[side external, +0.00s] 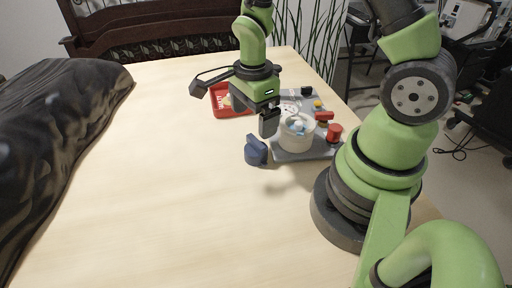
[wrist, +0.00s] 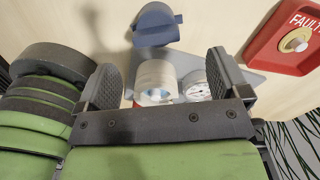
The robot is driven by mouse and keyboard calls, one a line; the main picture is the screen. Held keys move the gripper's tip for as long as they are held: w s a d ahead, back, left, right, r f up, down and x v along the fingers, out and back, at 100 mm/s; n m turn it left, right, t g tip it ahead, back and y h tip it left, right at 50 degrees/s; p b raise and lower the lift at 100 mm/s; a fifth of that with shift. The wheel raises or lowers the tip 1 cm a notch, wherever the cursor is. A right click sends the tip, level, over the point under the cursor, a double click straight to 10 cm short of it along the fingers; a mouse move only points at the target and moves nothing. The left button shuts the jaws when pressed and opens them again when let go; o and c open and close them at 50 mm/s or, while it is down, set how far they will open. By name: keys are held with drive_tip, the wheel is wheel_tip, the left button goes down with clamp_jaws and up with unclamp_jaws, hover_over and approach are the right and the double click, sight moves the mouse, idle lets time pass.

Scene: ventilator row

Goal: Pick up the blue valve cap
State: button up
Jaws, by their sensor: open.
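The blue valve cap (side external: 256,150) is a dark blue piece with a raised fin. It lies on the wooden table beside the near left corner of a grey plate; in the wrist view it is at the top (wrist: 156,26). My gripper (side external: 270,122) hangs above the table near the white pot, higher than the cap and apart from it. In the wrist view my gripper (wrist: 164,72) has its two dark fingers spread wide with nothing held between them. The cap shows beyond the fingertips, a little left of centre.
A grey plate (side external: 290,155) carries a white pot (side external: 296,136) with light blue pieces inside, a dial gauge (wrist: 195,84), a red knob (side external: 334,133) and other small parts. A red tray (wrist: 262,58) marked FAULTY holds a pale round piece. The table's left and front are clear.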

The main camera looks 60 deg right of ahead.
sight(256, 141)
drive_tip(key=f, duration=0.8)
drive_tip(key=shift+s+f, duration=0.1)
drive_tip(key=shift+s, duration=0.2)
drive_tip(key=c, duration=1)
